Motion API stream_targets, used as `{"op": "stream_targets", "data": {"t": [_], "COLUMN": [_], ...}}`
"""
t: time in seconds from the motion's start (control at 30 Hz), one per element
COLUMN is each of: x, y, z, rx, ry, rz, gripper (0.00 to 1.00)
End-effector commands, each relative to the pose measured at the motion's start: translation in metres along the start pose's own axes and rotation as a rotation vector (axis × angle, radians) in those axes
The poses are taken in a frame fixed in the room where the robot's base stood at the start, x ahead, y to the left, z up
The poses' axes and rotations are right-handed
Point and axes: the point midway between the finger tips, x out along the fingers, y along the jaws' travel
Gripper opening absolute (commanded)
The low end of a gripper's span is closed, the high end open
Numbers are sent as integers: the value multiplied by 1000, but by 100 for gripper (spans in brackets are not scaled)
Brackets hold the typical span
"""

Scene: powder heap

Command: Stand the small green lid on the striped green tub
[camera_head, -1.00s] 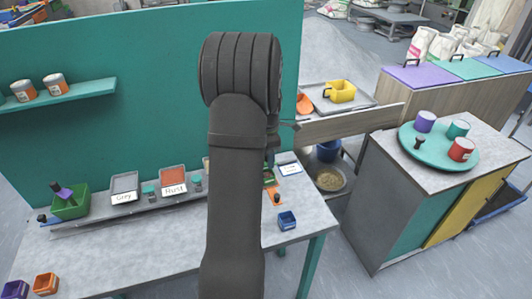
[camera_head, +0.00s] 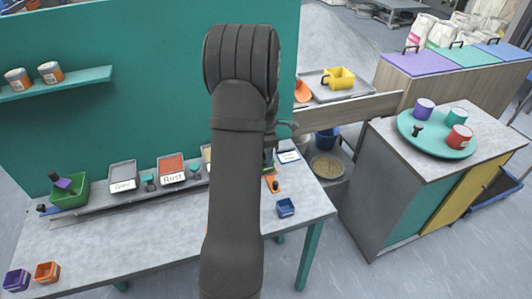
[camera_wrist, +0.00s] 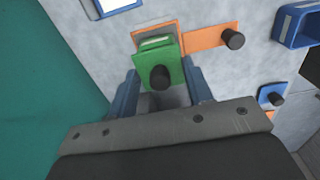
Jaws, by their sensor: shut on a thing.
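In the wrist view my gripper (camera_wrist: 158,84) is shut on the small green lid (camera_wrist: 143,66), which has a black knob facing the camera. The lid is tilted in the picture between the two blue-grey fingers. Just beyond the lid's far edge shows a pale and green patch with an orange edge; I cannot tell whether this is the striped green tub or whether the lid touches it. In the head view my dark arm hides the gripper and most of this spot.
An orange lid with a black knob (camera_wrist: 205,38) lies right of the green lid, with a blue tub (camera_wrist: 285,25) and a blue lid (camera_wrist: 268,92) farther right. A teal wall (camera_wrist: 40,90) stands left. The table front (camera_head: 150,240) is mostly clear.

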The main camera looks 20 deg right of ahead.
Motion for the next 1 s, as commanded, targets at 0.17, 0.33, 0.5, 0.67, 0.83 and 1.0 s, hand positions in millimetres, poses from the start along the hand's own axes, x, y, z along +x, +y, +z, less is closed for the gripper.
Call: {"op": "stream_targets", "data": {"t": [0.17, 0.33, 0.5, 0.67, 0.83, 1.0], "x": [0, 0, 1, 4, 7, 10], "y": [0, 0, 0, 0, 0, 0], "z": [0, 0, 0, 0, 0, 0], "rx": [0, 0, 0, 0, 0, 0], "ry": [0, 0, 0, 0, 0, 0], "rz": [0, 0, 0, 0, 0, -1], "gripper": [25, 25, 25, 25, 25, 25]}}
